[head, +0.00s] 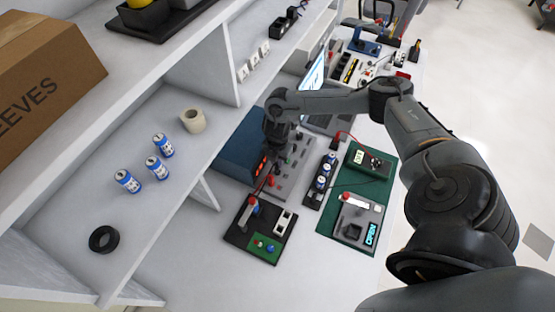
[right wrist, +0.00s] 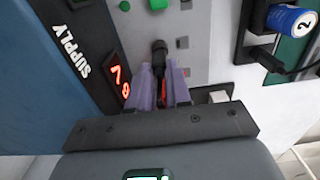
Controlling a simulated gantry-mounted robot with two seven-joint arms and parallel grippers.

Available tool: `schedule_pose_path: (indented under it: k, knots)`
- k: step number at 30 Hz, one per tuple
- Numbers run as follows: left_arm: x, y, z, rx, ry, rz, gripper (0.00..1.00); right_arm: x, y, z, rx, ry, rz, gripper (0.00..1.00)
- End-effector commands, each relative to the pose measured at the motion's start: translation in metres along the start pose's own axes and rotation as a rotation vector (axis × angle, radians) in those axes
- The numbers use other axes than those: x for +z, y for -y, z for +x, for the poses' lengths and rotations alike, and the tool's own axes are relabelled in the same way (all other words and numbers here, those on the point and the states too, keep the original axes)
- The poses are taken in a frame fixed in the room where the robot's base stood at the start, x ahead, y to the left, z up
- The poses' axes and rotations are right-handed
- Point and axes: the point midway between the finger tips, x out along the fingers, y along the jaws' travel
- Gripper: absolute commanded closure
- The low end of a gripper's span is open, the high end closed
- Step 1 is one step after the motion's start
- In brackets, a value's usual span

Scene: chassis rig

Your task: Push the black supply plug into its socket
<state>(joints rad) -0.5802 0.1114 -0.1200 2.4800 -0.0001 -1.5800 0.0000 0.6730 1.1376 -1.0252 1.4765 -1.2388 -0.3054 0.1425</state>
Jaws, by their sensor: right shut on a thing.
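My right gripper (right wrist: 161,76) is shut on the black supply plug (right wrist: 159,55), which shows as a dark stub with some red behind it between the pale purple fingers. In the head view the right gripper (head: 277,138) hangs over the grey panel (head: 297,172) beside the blue supply box (head: 240,150). Whether the plug touches a socket is hidden. My left gripper is not in view.
The supply's red display (right wrist: 120,80) lies close left of the fingers. A black battery holder (head: 321,183) stands right of the panel, near a green mat (head: 377,190). A black tray (head: 240,237) sits in front; a white shelf (head: 215,125) rises at left.

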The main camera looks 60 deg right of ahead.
Motion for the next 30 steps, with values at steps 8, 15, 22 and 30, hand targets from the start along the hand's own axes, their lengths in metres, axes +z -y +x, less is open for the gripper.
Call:
schedule_pose_path:
  k: [8, 15, 22, 30]
  knots:
    - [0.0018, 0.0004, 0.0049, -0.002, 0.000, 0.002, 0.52, -0.0001, 0.0000, 0.0079, 0.000, 0.000, 0.000, 1.00]
    - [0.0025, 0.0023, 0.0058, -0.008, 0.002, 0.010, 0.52, -0.0001, 0.0000, 0.0097, 0.000, 0.000, 0.000, 0.68]
    - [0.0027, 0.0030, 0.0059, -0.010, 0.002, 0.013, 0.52, -0.0001, 0.0000, 0.0098, 0.000, 0.000, 0.000, 0.52]
    - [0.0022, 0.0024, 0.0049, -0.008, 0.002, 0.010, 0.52, 0.0000, -0.0005, 0.0045, 0.001, 0.000, 0.000, 0.52]
